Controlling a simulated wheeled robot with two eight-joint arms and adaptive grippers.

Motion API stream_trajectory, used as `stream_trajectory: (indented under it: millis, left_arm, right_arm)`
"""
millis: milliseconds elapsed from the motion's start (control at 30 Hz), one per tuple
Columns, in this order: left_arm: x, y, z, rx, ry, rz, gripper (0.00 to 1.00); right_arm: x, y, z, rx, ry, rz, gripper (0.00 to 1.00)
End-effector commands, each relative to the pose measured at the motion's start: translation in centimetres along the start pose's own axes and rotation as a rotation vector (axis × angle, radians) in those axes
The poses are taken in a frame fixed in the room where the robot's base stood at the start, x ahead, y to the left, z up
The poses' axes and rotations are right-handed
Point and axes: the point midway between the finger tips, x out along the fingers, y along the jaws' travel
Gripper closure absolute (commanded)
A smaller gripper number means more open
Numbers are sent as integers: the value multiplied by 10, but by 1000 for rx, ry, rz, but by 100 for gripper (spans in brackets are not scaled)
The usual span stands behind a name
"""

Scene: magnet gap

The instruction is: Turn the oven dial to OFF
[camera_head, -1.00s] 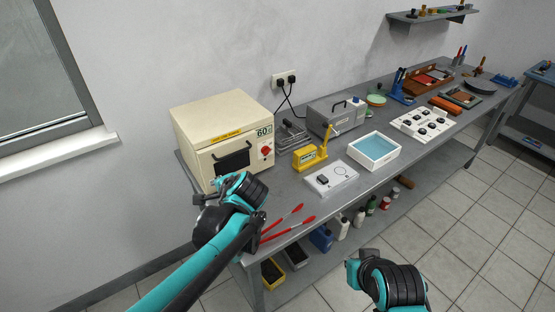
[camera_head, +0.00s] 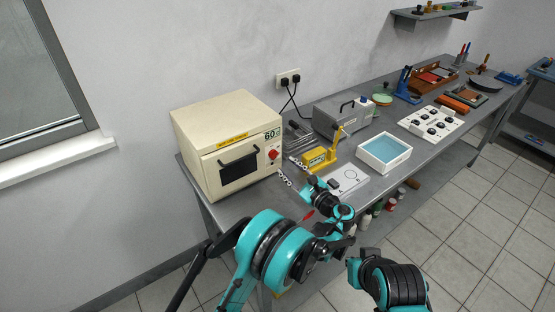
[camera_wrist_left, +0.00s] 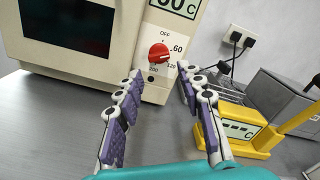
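The cream oven (camera_head: 228,145) stands at the near left end of the bench. Its red dial (camera_head: 273,154) is on the front panel's right side, below a 60 C display. In the left wrist view the dial (camera_wrist_left: 158,53) has OFF above, 60 at right, and 120 and 200 below; I cannot clearly read its pointer. My left gripper (camera_head: 291,171) is in front of the panel, below and right of the dial. The left wrist view shows its two fingers (camera_wrist_left: 160,72) spread, empty, on either side below the dial and apart from it. My right gripper is not in view.
A yellow device (camera_head: 320,158) and a wire rack (camera_head: 297,135) stand right of the oven. A white plate (camera_head: 348,180) and a blue-filled tray (camera_head: 384,152) lie further right. Bare bench top (camera_wrist_left: 60,115) lies before the oven.

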Motion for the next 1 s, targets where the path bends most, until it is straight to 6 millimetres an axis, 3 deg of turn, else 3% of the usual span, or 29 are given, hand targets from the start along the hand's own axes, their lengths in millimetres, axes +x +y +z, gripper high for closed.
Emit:
stream_trajectory:
  millis: [333,733,867,1000]
  left_arm:
    - [55,2,-1,-2,1,2,62]
    - [64,1,0,-3,2,2,62]
    - [64,1,0,-3,2,2,96]
    - [64,1,0,-4,2,2,100]
  right_arm:
    - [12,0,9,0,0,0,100]
    - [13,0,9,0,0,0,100]
    - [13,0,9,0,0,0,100]
    - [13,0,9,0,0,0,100]
